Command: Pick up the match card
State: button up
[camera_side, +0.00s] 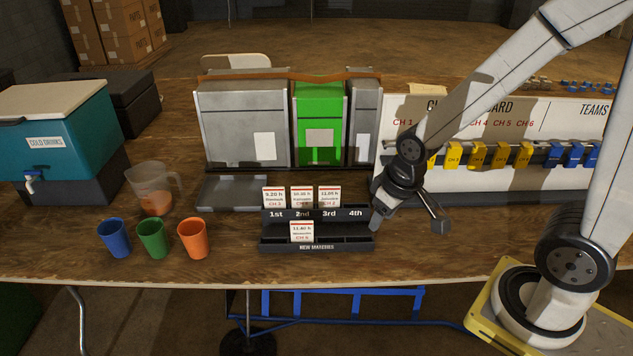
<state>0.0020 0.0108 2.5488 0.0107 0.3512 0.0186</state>
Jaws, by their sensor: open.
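A white match card with a red top edge (302,231) stands in the lower "NEW MATCHES" row of the dark card rack (350,246). It reads 11.40 h. Three similar cards stand in the upper row: one at 1st (273,196), one at 2nd (301,196) and one at 3rd (329,196). The 4th slot (355,212) shows no card. My gripper (408,224) is open and empty, just right of the rack, with its fingers spread apart. It is apart from all the cards.
Blue, green (152,239) and orange cups and a clear pitcher (153,188) stand left of the rack. A grey tray (230,192) lies behind it. Grey and green boxes (320,122) stand at the back. A white board (545,110) with yellow and blue tags is behind my arm.

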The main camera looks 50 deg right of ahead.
jog(key=w+f+m+y, duration=0.2)
jog(key=w+f+m, duration=0.2)
jog(key=w+m, duration=0.85)
jog(key=m+y, duration=0.1)
jog(key=m, duration=1.2)
send_near(299, 227)
jog(key=f, duration=0.2)
jog(key=shift+w+f+m+t, duration=0.2)
jog(key=shift+f+m+t, duration=0.1)
jog(key=shift+m, duration=0.25)
jog(key=shift+a, duration=0.1)
jog(key=shift+x, duration=1.25)
jog(key=shift+f, duration=0.1)
jog(key=shift+x, duration=2.5)
jog(key=shift+a, duration=0.1)
